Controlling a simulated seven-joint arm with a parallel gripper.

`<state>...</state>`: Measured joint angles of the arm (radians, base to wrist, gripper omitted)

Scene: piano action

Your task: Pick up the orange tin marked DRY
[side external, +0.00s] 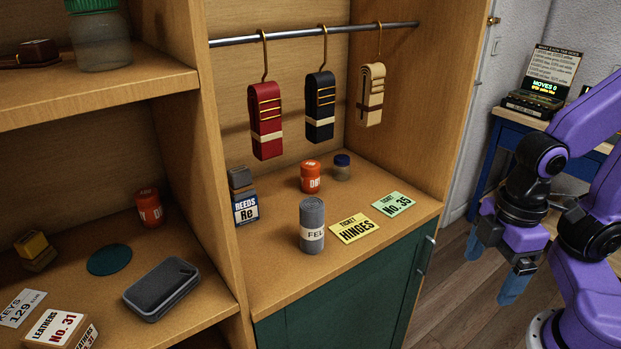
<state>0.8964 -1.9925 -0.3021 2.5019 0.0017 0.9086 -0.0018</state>
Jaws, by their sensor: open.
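One orange tin (310,178) stands upright at the back of the right cabinet shelf; its white lettering begins with D, the rest is too small to read surely. A second orange tin (148,207) stands in the left compartment, with lettering turned partly away and unclear. I cannot tell for certain which is marked DRY. My gripper (496,264), with blue fingers, is open and empty. It hangs outside the cabinet at the right, well apart from both tins.
Near the right tin are a blue-lidded jar (341,167), a grey felt roll (312,227), a reeds box (245,205) and ticket cards (355,228). Hanging straps (319,108) on a rail (300,35) are above. A divider (205,150) separates the compartments. A grey case (161,289) lies left.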

